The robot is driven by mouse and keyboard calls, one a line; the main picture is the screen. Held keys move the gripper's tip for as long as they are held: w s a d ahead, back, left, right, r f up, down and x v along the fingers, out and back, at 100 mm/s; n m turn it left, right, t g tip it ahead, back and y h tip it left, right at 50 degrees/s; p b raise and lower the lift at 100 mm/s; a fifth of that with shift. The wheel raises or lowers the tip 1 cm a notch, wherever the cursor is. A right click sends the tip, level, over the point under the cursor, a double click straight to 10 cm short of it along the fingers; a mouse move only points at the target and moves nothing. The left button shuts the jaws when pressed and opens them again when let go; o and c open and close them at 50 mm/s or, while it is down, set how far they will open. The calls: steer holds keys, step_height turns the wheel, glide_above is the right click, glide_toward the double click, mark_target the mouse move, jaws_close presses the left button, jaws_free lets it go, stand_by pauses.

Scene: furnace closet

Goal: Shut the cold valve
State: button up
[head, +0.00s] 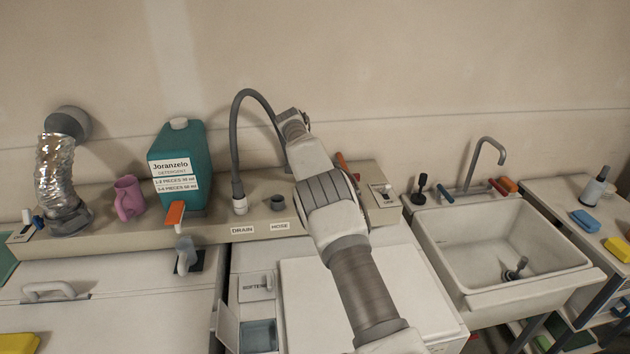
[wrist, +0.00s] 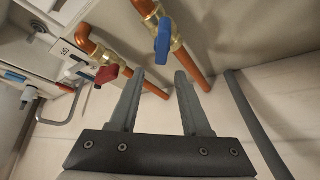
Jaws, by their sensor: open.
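The blue-handled valve (wrist: 163,40) sits on a brass body on a copper pipe in the upper middle of the wrist view. I take it as the cold valve. Its handle hangs down the picture, at an angle to the slanting pipe; I cannot tell its exact setting. A red-handled valve (wrist: 107,75) is on a second copper pipe to its left, its handle lying across that pipe. My gripper (wrist: 160,78) is open and empty, its fingertips just below the blue handle in the picture and apart from it. In the head view my arm hides the valves and the fingers.
A grey hose (wrist: 255,125) runs right of my gripper; in the head view the drain hose (head: 237,140) arches left of my arm. A teal detergent jug (head: 178,150) and pink mug (head: 128,198) stand on the ledge. The sink (head: 500,245) is at right.

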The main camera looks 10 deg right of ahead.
step_height(320, 180, up, 6)
steer(key=shift+s+r, duration=0.1)
steer(key=shift+r, duration=0.3)
steer(key=shift+r, duration=0.1)
steer(key=s+d+r+n+y+b, duration=0.1)
steer(key=s+d+r, duration=0.1)
steer(key=s+r, duration=0.3)
steer(key=s+d+r+b, duration=0.1)
steer(key=s+d+r, duration=0.15)
steer(key=r, duration=0.45)
steer(key=s+r+n+y+b, duration=0.1)
steer(key=s+r, duration=0.2)
steer(key=s, duration=0.5)
steer(key=s+r+n+y+b, duration=0.1)
steer(key=s+r, duration=0.2)
steer(key=s, duration=0.5)
steer(key=s+a+f+n+b, duration=0.1)
steer(key=s+f, duration=0.3)
steer(key=s, duration=0.6)
steer(key=s+a+f+n+b, duration=0.1)
steer(key=s+f, duration=0.4)
steer(key=s, duration=0.6)
steer(key=s+a+f+n+y+b, duration=0.1)
steer(key=s+f, duration=0.4)
steer(key=s, duration=0.5)
steer(key=shift+s+a+n+t, duration=0.35)
steer(key=shift+a+n, duration=0.4)
steer(key=shift+n, duration=0.15)
